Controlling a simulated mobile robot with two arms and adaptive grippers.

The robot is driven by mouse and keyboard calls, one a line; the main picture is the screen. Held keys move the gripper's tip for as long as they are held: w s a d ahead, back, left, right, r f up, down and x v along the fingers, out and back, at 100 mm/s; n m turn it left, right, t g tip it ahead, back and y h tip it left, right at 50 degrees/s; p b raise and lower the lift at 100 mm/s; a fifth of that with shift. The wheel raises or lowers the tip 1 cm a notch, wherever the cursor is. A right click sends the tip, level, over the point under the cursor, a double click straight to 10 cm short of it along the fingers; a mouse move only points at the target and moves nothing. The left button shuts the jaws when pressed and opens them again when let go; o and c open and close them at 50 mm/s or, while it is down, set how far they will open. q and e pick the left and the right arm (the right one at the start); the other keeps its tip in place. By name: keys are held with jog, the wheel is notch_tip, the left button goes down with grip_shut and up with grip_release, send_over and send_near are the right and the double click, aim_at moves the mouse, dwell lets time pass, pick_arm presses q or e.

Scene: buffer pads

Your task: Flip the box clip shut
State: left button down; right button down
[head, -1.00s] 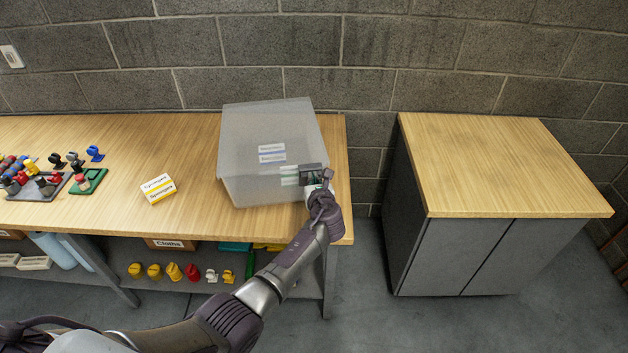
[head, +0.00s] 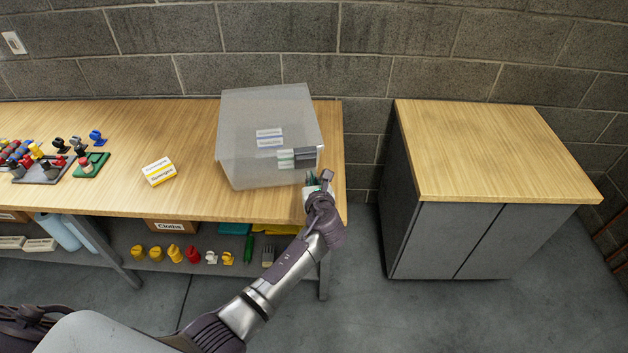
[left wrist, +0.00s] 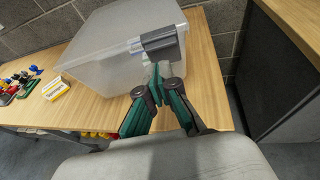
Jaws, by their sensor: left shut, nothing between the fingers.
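A clear lidded plastic box (head: 240,120) stands near the right end of the wooden workbench, with packs inside it. Its dark grey clip (head: 303,157) sits on the near side, by the right corner. The clip also shows in the left wrist view (left wrist: 160,42), lying against the box at the rim. My left gripper (head: 318,184) is shut and empty, just below and in front of the clip. In the left wrist view my fingertips (left wrist: 158,72) meet below the clip; I cannot tell whether they touch the box. My right gripper is not in view.
A yellow-and-white sponge pack (head: 159,171) lies left of the box. Pads with coloured knobs (head: 45,168) are farther left. A grey cabinet (head: 490,150) stands right across a gap. The bench between pack and box is clear.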

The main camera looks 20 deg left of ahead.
pick_arm(q)
jog(key=shift+s+d+r, duration=0.35)
jog(key=shift+s+r, duration=0.05)
jog(key=shift+s, duration=0.2)
jog(key=shift+s+d+r, duration=0.3)
jog(key=shift+s+r, duration=0.1)
jog(key=shift+s, duration=0.15)
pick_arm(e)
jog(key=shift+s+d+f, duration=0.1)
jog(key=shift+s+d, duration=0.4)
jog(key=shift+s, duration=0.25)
pick_arm(q)
jog(key=shift+d, duration=0.1)
